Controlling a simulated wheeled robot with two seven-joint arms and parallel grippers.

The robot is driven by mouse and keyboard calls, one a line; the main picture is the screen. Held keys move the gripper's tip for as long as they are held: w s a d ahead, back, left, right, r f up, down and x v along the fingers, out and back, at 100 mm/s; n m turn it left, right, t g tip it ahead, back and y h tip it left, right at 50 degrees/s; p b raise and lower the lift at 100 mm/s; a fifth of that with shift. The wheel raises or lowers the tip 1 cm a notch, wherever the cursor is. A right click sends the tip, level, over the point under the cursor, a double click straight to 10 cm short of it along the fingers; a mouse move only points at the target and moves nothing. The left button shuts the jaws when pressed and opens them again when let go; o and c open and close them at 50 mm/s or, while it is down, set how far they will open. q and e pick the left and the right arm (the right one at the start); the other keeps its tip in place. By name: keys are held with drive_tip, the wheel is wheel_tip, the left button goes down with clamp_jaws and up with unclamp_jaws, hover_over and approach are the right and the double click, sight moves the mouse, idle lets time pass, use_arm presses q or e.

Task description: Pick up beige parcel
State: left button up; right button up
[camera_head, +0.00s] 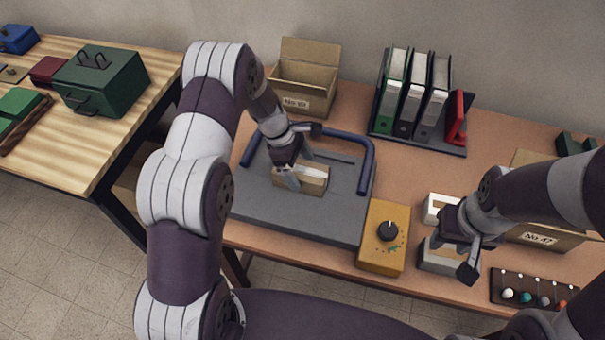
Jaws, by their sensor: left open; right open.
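A beige parcel (315,182) with a pale strip on top lies on a dark grey platform (255,204) with a blue rail (367,165). My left gripper (303,172) is at the parcel's left part, with its fingers open. One finger shows in front of the parcel; whether the fingers touch it cannot be told. My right gripper (452,259) is open over a grey and white box (437,256) at the right. Its fingers partly hide that box.
An open cardboard box (305,90) stands behind the platform. A binder rack (415,105) is at the back, and a yellow dial box (383,238) is right of the platform. Another carton (540,238) and a peg board (530,291) are at the right. A wooden table (60,150) is at the left.

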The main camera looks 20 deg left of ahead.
sight(300, 169)
use_arm(q)
drive_tip(key=x, duration=0.3)
drive_tip(key=shift+w+a+f, duration=0.1)
drive_tip(key=shift+a, duration=0.15)
drive_tip(key=shift+d+f, duration=0.15)
drive_tip(key=shift+f, duration=0.15)
drive_tip(key=shift+d, duration=0.1)
drive_tip(key=c, duration=1.4)
drive_tip(key=shift+o, duration=0.2)
drive_tip(key=shift+r, duration=0.1)
